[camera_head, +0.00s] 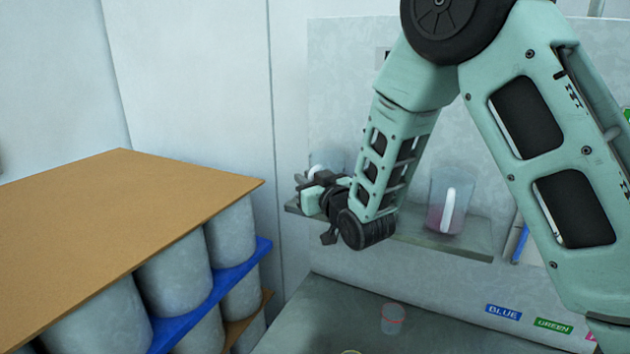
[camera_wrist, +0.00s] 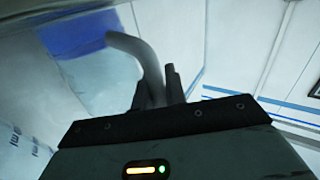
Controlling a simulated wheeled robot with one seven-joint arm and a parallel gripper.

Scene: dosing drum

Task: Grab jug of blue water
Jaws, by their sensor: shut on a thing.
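The jug of blue water (camera_wrist: 95,65) fills the upper left of the wrist view, with a blue patch near its top and a grey curved handle. My gripper (camera_wrist: 160,90) is shut on that handle, and its fingertips show beside it. In the head view my gripper (camera_head: 312,188) is at the left end of the wall shelf, in front of a clear jug (camera_head: 332,160). My gripper and wrist hide most of that jug there, so its water cannot be seen. Whether it still touches the shelf cannot be told.
A second jug (camera_head: 437,205) with pinkish liquid and a white handle stands on the wall shelf (camera_head: 470,239) to the right. Below is a grey table with a small clear beaker (camera_head: 392,319) and colour labels (camera_head: 503,312). Stacked drums under a brown board (camera_head: 110,215) stand at left.

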